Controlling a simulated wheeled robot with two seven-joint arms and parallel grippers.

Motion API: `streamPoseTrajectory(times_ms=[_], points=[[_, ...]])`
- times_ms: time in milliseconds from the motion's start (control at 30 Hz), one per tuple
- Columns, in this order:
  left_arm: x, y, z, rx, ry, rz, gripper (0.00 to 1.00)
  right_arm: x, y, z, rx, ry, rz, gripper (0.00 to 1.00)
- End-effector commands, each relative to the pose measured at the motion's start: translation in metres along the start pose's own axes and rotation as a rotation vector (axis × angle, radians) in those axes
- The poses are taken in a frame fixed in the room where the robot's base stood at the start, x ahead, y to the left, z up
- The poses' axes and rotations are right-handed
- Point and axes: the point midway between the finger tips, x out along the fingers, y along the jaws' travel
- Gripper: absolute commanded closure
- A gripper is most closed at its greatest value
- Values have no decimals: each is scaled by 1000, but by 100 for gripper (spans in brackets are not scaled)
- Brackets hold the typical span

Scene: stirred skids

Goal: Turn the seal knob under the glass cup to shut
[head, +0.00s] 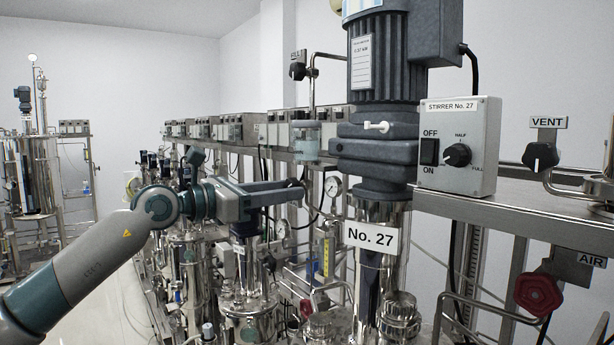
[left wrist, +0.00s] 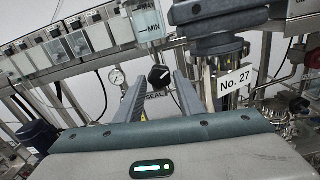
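The glass cup (head: 306,140) hangs from the rail left of the stirrer motor, with pale liquid in it. Its lower part, with MAX and MIN marks, shows at the top of the left wrist view (left wrist: 148,22). Below it in that view is the black seal knob (left wrist: 160,76), with a SEAL label (left wrist: 156,95) under it. In the head view I cannot make out the knob; my left gripper (head: 302,188) is in front of that area. My left gripper is open and empty, its fingers pointing toward the knob, which appears between the tips. Contact cannot be told. My right gripper is not in view.
The stirrer No. 27 column (head: 378,270) stands just right of my left gripper. A pressure gauge (head: 333,186) and a yellow flow tube (head: 327,255) are close by. The stirrer box (head: 460,145), VENT knob (head: 540,156) and red AIR knob (head: 538,295) are farther right.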

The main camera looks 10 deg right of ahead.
Motion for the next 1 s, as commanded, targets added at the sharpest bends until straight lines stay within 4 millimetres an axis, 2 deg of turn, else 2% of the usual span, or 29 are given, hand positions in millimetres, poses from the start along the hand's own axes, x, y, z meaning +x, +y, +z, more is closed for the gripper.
streamPoseTrajectory(times_ms=[33,100,333,500,800,833,933,967,1000], points=[[10,-1,5,-1,0,-2,65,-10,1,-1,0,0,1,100],[22,0,5,-2,0,-2,65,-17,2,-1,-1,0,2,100],[52,0,3,-1,0,-1,65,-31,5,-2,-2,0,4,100],[61,0,1,0,1,0,65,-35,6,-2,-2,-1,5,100],[62,0,0,1,0,0,65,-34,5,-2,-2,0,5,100],[62,0,0,1,0,0,68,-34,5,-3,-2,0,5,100],[62,0,0,1,0,0,92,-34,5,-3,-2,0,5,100],[62,0,0,1,0,0,96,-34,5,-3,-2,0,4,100],[62,0,0,1,0,1,96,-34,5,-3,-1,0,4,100]])
